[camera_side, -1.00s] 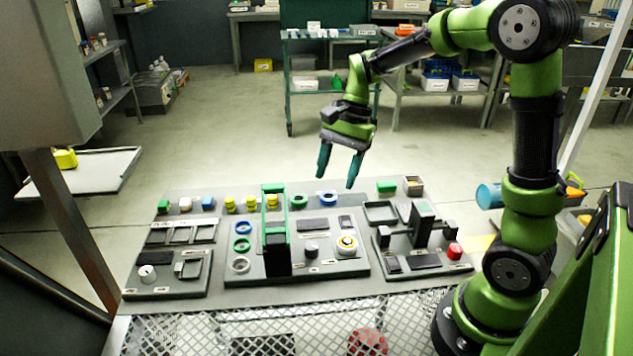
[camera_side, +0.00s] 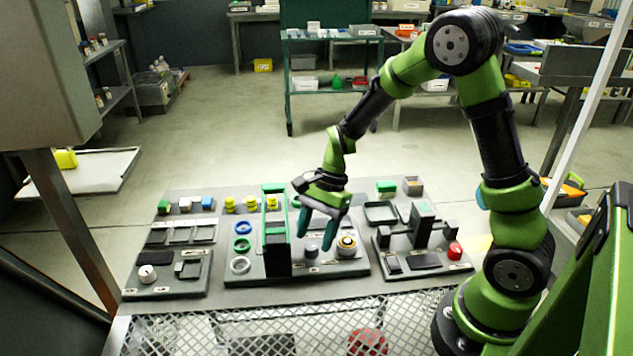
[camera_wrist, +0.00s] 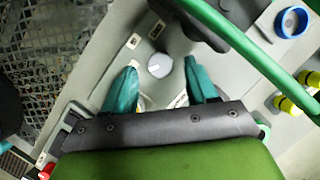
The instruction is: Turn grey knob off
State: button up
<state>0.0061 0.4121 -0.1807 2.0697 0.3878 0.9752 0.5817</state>
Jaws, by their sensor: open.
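The grey knob (camera_side: 311,251) is a small round dial on the middle panel (camera_side: 325,268), right of the green-framed stand. In the wrist view the knob (camera_wrist: 159,65) shows a pale grey top with a small mark, between my two fingers. My gripper (camera_side: 316,241) is open, its teal fingers pointing down close above the knob. In the wrist view my gripper (camera_wrist: 160,66) has one finger on each side of the knob with gaps between. I cannot tell how far above the knob the fingertips are.
The green-framed stand (camera_side: 276,245) rises close left of my fingers. A round yellow-and-white button (camera_side: 347,243) is close on the right. A white knob (camera_side: 147,273) is on the left panel. The right panel holds a black-armed fixture (camera_side: 424,228) and a red button (camera_side: 455,250).

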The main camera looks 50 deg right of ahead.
jog(key=shift+x, duration=1)
jog(key=c, duration=1)
jog(key=shift+c, duration=0.2)
jog(key=m+t, duration=0.1)
jog(key=m, duration=0.1)
jog(key=m+t, duration=0.1)
jog(key=m, duration=0.2)
jog(key=shift+s+m+h, duration=0.15)
jog(key=shift+m+h, duration=0.15)
jog(key=m+t+h, duration=0.1)
jog(key=m, duration=0.4)
jog(key=shift+a+r+m+t+h, duration=0.1)
jog(key=shift+a+m+t+h, duration=0.05)
jog(key=shift+m+t+h, duration=0.25)
jog(key=shift+m, duration=0.3)
